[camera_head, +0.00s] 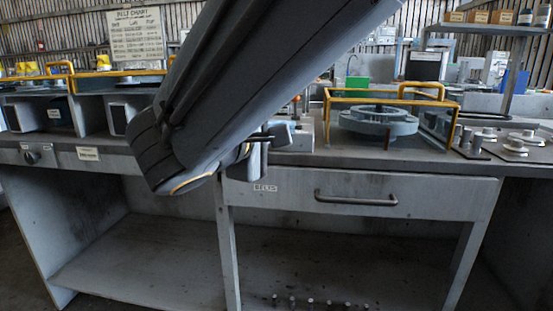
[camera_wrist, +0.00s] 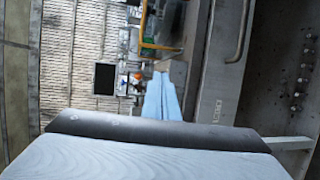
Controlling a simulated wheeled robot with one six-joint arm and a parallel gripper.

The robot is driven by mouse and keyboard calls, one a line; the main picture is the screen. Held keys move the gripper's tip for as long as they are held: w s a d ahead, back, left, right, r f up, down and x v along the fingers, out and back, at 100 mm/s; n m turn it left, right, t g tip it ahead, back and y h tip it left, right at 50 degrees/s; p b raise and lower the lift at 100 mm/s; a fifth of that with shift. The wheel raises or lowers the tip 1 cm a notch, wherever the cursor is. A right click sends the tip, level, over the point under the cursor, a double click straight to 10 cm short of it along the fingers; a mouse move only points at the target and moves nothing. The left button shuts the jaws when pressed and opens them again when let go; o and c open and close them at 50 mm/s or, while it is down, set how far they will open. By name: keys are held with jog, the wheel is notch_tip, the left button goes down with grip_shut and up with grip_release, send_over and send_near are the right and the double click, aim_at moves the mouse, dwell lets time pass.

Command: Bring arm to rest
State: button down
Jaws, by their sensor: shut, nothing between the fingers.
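My arm (camera_head: 255,75) crosses the head view from the top right down to a bend left of centre, in front of the bench. Its wrist end (camera_head: 280,135) shows only partly, just above the drawer. My gripper (camera_wrist: 162,78) shows in the wrist view as two pale blue fingers lying together, shut and empty. It points over the bench towards the back wall and touches nothing that I can make out. My arm hides part of the bench top.
The bench drawer (camera_head: 360,193) is closed; its handle (camera_wrist: 240,32) also shows in the wrist view. A yellow frame (camera_head: 326,110) stands near a round grey housing (camera_head: 378,122) on top. Metal parts (camera_head: 515,145) lie at right. Several small pieces sit on the lower shelf (camera_head: 150,270).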

jog(key=s+d+f+m+g, duration=0.1)
jog(key=s+d+f+g, duration=0.35)
jog(key=f, duration=0.35)
jog(key=s+d+f+m+g, duration=0.2)
jog(key=s+d+f+g, duration=0.25)
jog(key=d+f, duration=0.2)
jog(key=s+a+f+m+g+y, duration=0.5)
jog(key=s+a+f+g+y, duration=0.1)
jog(key=s+f+y, duration=0.35)
jog(key=s+d+r+m+h+p, duration=0.1)
jog(key=d+r+m+p, duration=0.3)
jog(key=d+r+p, duration=0.8)
notch_tip(320, 180, up, 3)
jog(key=p, duration=1)
jog(key=shift+s+d+m+p, duration=0.3)
jog(key=shift+d+p, duration=0.1)
jog(key=shift+h, duration=0.25)
